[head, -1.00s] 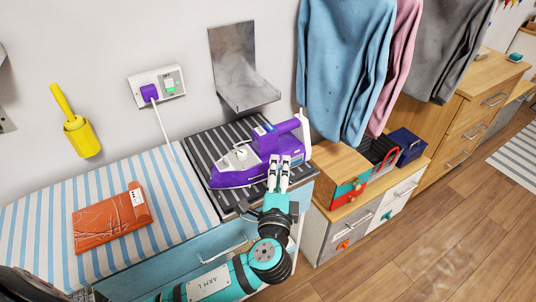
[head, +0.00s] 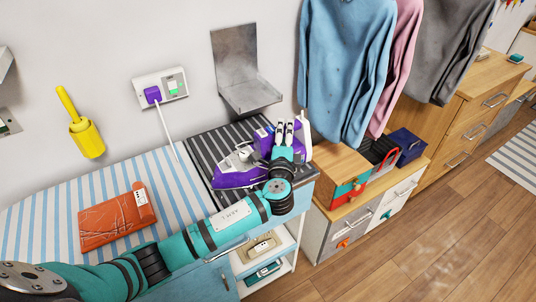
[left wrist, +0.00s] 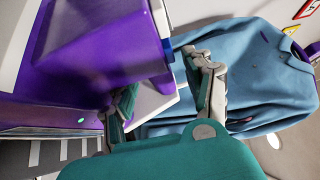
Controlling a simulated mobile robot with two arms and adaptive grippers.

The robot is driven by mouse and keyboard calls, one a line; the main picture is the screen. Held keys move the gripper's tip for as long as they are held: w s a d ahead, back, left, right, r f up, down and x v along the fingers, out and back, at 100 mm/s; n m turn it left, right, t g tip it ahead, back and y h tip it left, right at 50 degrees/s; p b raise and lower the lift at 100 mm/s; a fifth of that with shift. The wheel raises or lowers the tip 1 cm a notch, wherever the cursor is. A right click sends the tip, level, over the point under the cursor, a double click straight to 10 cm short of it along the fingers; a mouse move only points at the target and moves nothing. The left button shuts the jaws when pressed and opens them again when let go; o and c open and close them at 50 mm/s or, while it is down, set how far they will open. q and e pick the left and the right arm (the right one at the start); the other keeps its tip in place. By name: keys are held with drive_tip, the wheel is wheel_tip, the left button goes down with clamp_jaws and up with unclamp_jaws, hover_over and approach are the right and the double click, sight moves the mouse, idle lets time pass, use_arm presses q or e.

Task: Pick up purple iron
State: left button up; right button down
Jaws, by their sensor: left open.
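The purple iron (head: 238,172) lies on the dark striped mat (head: 203,160) at the right end of the counter, partly hidden behind my left arm. My left gripper (head: 285,124) is open at the iron's right end, in front of its handle side. In the left wrist view the iron's purple body (left wrist: 90,60) fills the left side, close to the fingers (left wrist: 165,90), and a blue garment shows behind them. My right gripper is in neither view now.
A steel wall bracket (head: 245,80) is above the mat. Hanging clothes (head: 345,70) are close to the right of my left gripper. An orange packet (head: 112,220) lies on the blue-striped cover. A wooden drawer box (head: 335,170) stands to the right.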

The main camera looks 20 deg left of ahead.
use_arm(q)
drive_tip(key=shift+x, duration=1.25)
clamp_jaws()
drive_tip(key=shift+r, duration=0.15)
